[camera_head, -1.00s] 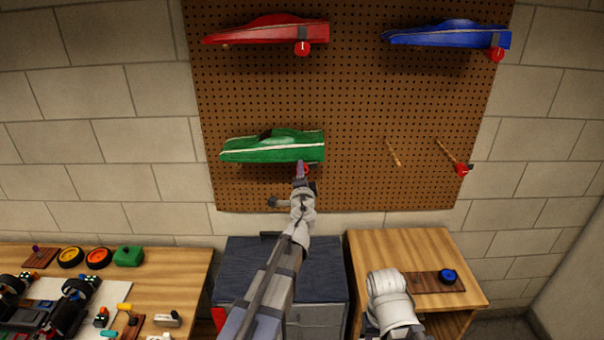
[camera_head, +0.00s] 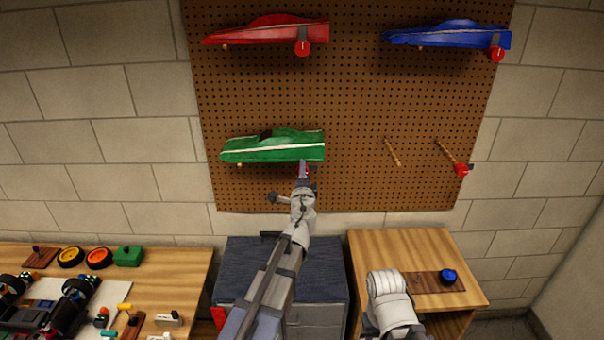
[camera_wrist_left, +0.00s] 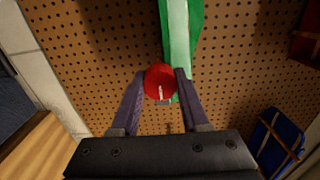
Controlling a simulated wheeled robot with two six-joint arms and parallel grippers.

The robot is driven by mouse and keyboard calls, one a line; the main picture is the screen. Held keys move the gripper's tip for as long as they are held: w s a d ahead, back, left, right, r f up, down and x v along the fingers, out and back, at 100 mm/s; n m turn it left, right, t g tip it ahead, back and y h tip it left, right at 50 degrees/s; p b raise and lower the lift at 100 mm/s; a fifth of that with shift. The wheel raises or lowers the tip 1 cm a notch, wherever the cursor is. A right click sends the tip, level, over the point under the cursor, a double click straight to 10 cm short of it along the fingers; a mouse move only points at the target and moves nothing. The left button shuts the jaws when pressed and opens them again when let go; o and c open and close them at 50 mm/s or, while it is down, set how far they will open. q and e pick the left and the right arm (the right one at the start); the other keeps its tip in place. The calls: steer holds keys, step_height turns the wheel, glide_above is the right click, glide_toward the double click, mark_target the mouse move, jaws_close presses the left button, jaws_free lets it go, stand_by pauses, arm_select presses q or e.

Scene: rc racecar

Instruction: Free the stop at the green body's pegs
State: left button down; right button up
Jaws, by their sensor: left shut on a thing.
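The green car body (camera_head: 274,146) hangs on the brown pegboard, resting on pegs; its green and white end also shows in the left wrist view (camera_wrist_left: 178,40). The red round stop (camera_wrist_left: 160,82), with a pale mark on its face, sits between the fingers of my left gripper (camera_wrist_left: 158,88). My left gripper (camera_head: 303,168) is shut on the stop just below the right end of the green body. The fingers hide most of the stop in the head view. My right arm shows at the bottom right of the head view, but its gripper cannot be made out.
The red body (camera_head: 268,31) and blue body (camera_head: 449,36) hang above with red stops on their pegs. Two bare pegs stick out at right, one with a red stop (camera_head: 462,169). A workbench (camera_head: 190,270) with parts, a dark cabinet (camera_head: 325,258) and a wooden stand (camera_head: 425,243) stand below.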

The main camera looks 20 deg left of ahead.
arm_select(q)
steer(key=shift+c, duration=2)
jaws_free()
steer(key=shift+s, duration=0.1)
steer(key=v, duration=0.7)
steer(key=shift+s, duration=0.35)
steer(key=shift+d, duration=0.15)
